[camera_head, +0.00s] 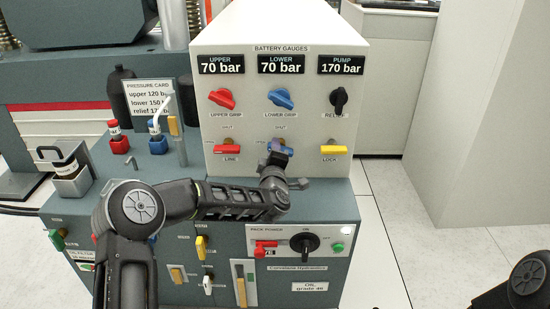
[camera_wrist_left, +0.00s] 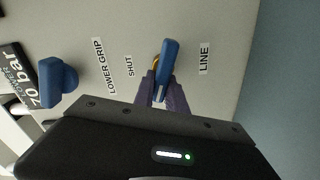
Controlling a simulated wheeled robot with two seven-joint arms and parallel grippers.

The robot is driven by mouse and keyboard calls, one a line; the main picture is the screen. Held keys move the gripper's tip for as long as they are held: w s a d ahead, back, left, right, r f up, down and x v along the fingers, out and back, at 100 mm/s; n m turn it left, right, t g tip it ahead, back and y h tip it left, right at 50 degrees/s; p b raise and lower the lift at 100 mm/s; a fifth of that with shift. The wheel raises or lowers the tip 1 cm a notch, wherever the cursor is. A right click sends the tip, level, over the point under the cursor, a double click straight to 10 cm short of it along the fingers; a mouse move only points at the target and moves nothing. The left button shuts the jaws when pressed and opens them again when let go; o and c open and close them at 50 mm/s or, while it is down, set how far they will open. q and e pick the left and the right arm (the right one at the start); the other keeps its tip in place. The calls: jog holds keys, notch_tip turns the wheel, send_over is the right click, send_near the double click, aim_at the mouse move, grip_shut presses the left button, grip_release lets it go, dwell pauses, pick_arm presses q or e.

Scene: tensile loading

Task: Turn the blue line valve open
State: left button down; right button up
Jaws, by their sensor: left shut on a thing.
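The blue line valve handle (camera_head: 287,151) is on the front of the white panel, between the red and yellow line handles and under the blue lower grip knob (camera_head: 280,99). My left gripper (camera_head: 277,158) reaches up to it from below and covers part of it. In the left wrist view, the blue handle (camera_wrist_left: 168,55) stands out between the two fingers of the left gripper (camera_wrist_left: 165,92), which are shut on it. It runs nearly parallel to the printed labels, slightly tilted. SHUT is printed above the valve and LINE below it. My right gripper is out of view.
The red line handle (camera_head: 227,149) and yellow lock handle (camera_head: 334,150) flank the valve closely. The pressure card (camera_head: 150,99) stands at left. Floor at right is clear.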

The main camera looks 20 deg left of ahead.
pick_arm(q)
jog(key=n+b, duration=0.3)
jog(key=shift+a+f, duration=0.1)
jog(key=shift+f, duration=0.3)
jog(key=shift+n+b, duration=0.5)
jog(key=c, duration=1.4)
grip_release()
jog(key=shift+o, duration=0.2)
jog(key=shift+s+r, duration=0.1)
jog(key=p+v, duration=0.1)
jog(key=v, duration=0.6)
jog(key=shift+s, duration=0.3)
